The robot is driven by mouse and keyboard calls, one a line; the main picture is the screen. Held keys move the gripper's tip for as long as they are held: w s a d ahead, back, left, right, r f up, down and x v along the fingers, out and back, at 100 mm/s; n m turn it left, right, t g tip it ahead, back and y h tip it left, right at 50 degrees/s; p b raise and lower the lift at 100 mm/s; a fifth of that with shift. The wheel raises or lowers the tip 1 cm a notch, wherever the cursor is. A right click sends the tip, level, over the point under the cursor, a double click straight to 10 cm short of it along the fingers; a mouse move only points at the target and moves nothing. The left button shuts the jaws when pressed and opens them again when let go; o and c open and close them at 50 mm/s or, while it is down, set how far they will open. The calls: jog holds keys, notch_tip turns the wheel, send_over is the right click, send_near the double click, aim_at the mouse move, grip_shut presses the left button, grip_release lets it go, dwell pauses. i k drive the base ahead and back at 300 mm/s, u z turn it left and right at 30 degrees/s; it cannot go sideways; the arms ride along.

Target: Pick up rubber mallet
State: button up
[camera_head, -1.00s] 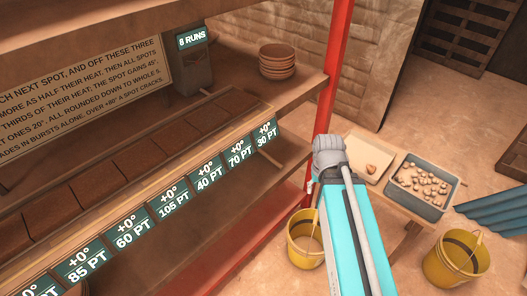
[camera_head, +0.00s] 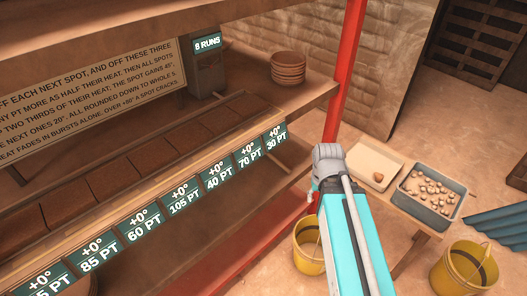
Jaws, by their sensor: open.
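I see no rubber mallet in the head view. My teal arm link with its grey joint rises from the lower edge, right of centre. My gripper does not show; no fingers can be made out around the grey joint. The arm link hides part of the floor and the left end of the low wooden table (camera_head: 413,214).
A shelf with a red post (camera_head: 343,75) fills the left, holding stacked bowls (camera_head: 288,68), brick-like slabs and labels. The low table bears a pale tray (camera_head: 362,178) and a grey tray (camera_head: 440,215) of lumps. Yellow buckets (camera_head: 308,258) (camera_head: 462,275) stand on the floor.

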aim_at(268, 154)
jog(key=u, duration=0.05)
jog(key=i, duration=0.9)
jog(key=z, duration=0.05)
